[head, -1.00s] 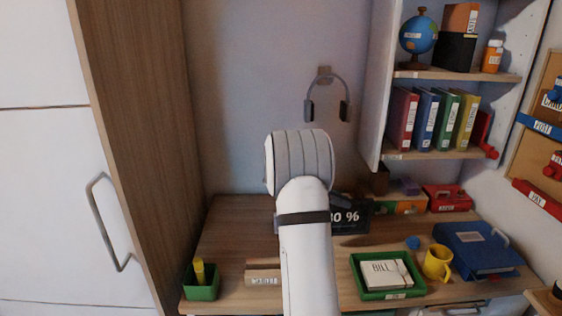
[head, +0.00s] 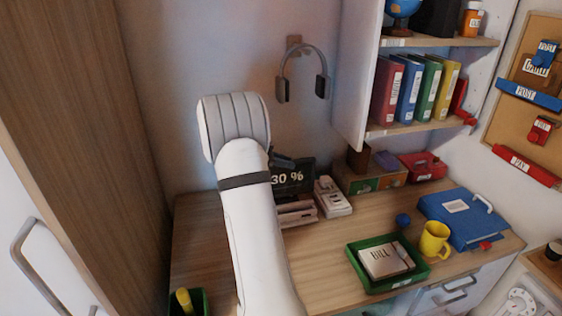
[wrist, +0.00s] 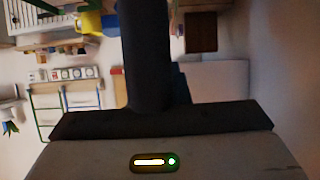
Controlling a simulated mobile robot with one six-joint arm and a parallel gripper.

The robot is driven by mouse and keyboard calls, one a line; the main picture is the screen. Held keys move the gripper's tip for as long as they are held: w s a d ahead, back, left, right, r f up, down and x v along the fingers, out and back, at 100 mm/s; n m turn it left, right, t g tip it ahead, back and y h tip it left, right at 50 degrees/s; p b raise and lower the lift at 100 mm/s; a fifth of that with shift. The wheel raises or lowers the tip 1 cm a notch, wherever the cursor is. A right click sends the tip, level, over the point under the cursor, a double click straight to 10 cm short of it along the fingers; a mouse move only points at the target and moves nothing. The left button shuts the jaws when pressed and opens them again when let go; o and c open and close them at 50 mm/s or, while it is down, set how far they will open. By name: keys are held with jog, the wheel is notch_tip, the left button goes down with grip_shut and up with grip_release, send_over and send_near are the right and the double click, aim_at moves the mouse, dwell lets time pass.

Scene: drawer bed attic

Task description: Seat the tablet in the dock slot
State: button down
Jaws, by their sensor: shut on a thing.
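The tablet (head: 289,180) has a dark screen reading "30 %". It shows upright beside my arm in the head view, at the back of the desk. A dark part of my gripper (head: 282,162) shows at its top edge; the arm hides the rest. My gripper is shut on the tablet. Below the tablet is a low, pale, stepped piece (head: 298,214), possibly the dock; I cannot make out its slot or whether the tablet touches it. In the wrist view, a dark upright bar and a grey panel with a green light fill the middle.
A white device (head: 333,197) stands right of the tablet. A green tray (head: 369,282) holding a bill, a yellow mug (head: 435,240) and a blue binder (head: 456,217) are to the right. A shelf (head: 396,127) overhangs the back right. The desk's middle is clear.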

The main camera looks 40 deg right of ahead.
jog(key=shift+a+f+b, duration=0.1)
jog(key=shift+f+b, duration=0.1)
jog(key=shift+b, duration=1.05)
jog(key=b, duration=0.6)
send_over(284, 196)
jog(key=f, duration=0.5)
jog(key=shift+w+d+f, duration=0.15)
jog(key=shift+w+d, duration=0.2)
jog(key=shift+w, duration=0.05)
jog(key=shift+b, duration=2.1)
jog(key=shift+f+b, duration=1.95)
jog(key=shift+b, duration=0.5)
jog(key=c, duration=1.3)
grip_release()
jog(key=p+v, duration=0.1)
jog(key=v, duration=0.7)
jog(key=shift+s, duration=0.1)
